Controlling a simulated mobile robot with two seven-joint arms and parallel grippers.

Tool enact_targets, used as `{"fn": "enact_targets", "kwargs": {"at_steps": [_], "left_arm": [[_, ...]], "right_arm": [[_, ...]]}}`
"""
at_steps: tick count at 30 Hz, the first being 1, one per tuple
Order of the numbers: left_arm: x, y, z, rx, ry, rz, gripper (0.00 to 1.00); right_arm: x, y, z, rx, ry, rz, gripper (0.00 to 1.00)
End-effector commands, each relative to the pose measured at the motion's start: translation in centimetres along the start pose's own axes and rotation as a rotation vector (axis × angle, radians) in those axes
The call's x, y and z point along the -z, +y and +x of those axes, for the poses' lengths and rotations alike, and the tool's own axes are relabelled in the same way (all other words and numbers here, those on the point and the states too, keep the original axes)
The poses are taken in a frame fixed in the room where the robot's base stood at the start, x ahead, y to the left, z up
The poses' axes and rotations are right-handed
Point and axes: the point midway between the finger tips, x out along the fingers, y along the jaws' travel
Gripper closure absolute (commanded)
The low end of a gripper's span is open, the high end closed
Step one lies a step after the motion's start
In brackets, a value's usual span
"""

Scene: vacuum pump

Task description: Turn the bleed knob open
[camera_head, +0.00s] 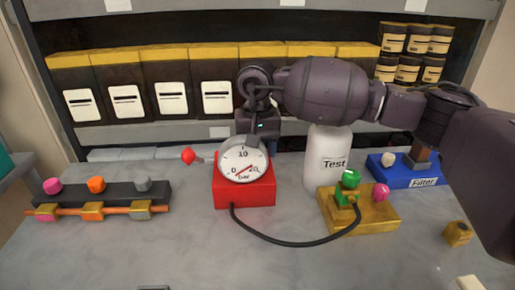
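A red box (243,195) carries a round white gauge (243,163) marked in bar, with a red needle. No knob is labelled as the bleed knob. A red knob (188,155) sits just left of the gauge. A green knob (350,179) tops a fitting on a gold block (378,212), with a pink knob (381,193) beside it. My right gripper (262,130) points down just behind and above the gauge. Its fingertips are mostly hidden by the gauge, so its opening and any contact are unclear. My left gripper is not in view.
A black hose (290,243) joins the red box to the gold block. A white Test bottle (318,178) stands behind. A blue Filter tray (405,176) is right. A dark rack (105,193) with coloured knobs is left. Shelved boxes (125,75) line the back. The front left table is mostly clear.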

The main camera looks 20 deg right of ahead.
Motion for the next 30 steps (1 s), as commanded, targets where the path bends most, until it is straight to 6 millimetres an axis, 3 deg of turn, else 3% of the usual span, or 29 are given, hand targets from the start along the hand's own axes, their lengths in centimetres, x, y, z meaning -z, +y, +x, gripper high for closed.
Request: {"fn": "enact_targets", "kwargs": {"at_steps": [8, 21, 30], "left_arm": [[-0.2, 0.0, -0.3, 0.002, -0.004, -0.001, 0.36], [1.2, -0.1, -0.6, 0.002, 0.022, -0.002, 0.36], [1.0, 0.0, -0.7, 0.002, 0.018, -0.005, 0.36]], "right_arm": [[0.0, 0.0, -0.7, 0.001, 0.002, 0.001, 0.42], [0.0, 0.0, -8.1, 0.001, 0.004, 0.001, 0.42], [0.0, 0.0, -10.7, 0.0, 0.0, 0.0, 0.42]]}}
